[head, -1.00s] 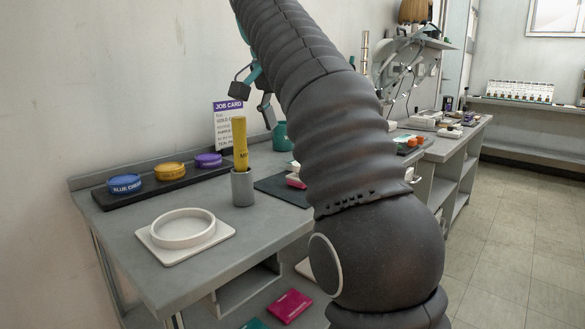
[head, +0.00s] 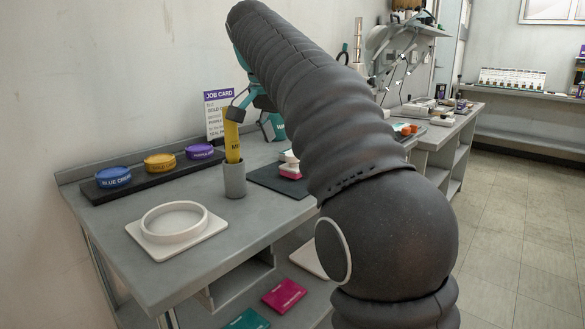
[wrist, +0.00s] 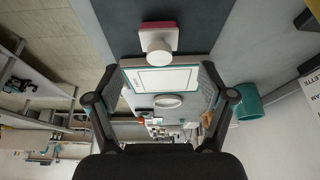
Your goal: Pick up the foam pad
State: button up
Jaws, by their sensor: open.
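What looks like the foam pad is a white block with a round knob and a magenta underside. It (head: 291,166) rests on a dark mat (head: 268,180) on the bench, partly beside my arm. In the wrist view the pad (wrist: 158,38) lies on the mat, knob toward me, beyond the fingertips. My gripper (head: 250,108) is above the bench, near the top of a yellow tube, mostly hidden by my arm. In the wrist view my gripper (wrist: 160,84) is open, with nothing held. A white panel with a teal border (wrist: 160,80) shows between the fingers, farther off.
The yellow tube (head: 232,140) stands in a grey cup (head: 234,182). A teal container (wrist: 248,102) is beside the right finger in the wrist view. A job card (head: 217,103) stands behind. A white round tray (head: 131,229) and several lidded tins (head: 159,161) are left.

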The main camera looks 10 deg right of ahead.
aim_at(291, 155)
jog(key=shift+x, duration=3.1)
jog(key=c, duration=1)
